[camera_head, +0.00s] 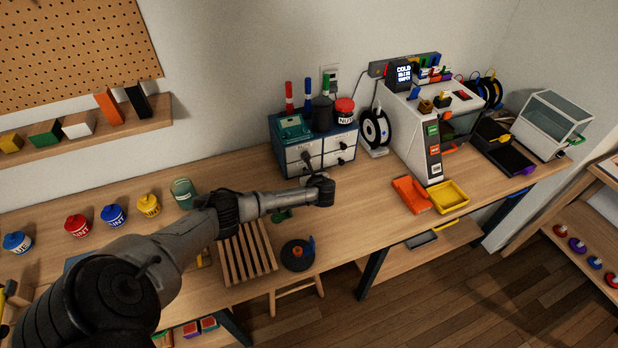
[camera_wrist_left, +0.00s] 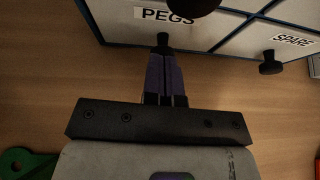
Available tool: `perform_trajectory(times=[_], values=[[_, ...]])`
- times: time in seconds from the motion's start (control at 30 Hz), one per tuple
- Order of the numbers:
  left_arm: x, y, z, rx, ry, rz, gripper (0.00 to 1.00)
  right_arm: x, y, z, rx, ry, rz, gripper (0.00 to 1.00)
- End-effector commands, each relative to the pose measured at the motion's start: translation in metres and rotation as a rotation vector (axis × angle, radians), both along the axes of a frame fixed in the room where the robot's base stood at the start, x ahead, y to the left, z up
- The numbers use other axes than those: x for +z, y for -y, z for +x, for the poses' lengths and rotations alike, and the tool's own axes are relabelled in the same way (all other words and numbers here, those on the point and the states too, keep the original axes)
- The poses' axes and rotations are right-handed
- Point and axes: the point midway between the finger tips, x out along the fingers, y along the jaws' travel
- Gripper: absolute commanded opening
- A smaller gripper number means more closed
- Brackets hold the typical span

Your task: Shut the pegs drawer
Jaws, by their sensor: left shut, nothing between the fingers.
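The pegs drawer (camera_wrist_left: 112,17) is a pale front with a PEGS label at the top of the left wrist view. It is in the blue-and-white drawer cabinet (camera_head: 291,153) at the back of the bench in the head view. My left gripper (camera_wrist_left: 163,45) is shut and empty, its fingertips at a small dark knob low on the pegs front. I cannot tell whether they touch. In the head view my left gripper (camera_head: 315,182) is in front of the cabinet's lower part and hides some of it. How far the drawer stands out is unclear. My right gripper is out of view.
The SPARE drawer (camera_wrist_left: 293,40) is beside the pegs drawer, with its own dark knob (camera_wrist_left: 270,64). A spool (camera_head: 375,130) stands right of the cabinet. A slatted wooden rack (camera_head: 247,252) and a dark disc (camera_head: 297,255) lie in front. Orange (camera_head: 410,194) and yellow (camera_head: 447,196) trays are rightward.

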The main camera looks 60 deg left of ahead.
Motion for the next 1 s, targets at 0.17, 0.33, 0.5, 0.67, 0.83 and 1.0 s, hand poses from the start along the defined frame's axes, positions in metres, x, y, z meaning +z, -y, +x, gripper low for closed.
perform_trajectory(times=[0.17, 0.33, 0.5, 0.67, 0.83, 1.0], values=[[0.0, 0.012, -0.006, 0.002, -0.007, -0.005, 0.0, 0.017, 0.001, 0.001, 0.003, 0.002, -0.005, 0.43], [0.002, 0.039, -0.012, 0.001, -0.006, -0.007, 0.0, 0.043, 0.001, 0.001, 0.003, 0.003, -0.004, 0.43], [0.014, 0.069, -0.018, 0.0, -0.001, -0.005, 0.0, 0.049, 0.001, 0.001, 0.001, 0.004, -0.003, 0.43], [0.028, 0.094, -0.023, 0.001, -0.002, -0.005, 0.0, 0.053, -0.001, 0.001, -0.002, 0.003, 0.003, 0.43], [0.038, 0.113, -0.027, 0.002, -0.002, -0.005, 0.0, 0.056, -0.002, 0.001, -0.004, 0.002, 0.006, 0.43], [0.044, 0.123, -0.029, 0.002, -0.002, -0.004, 0.0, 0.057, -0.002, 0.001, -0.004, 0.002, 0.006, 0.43]])
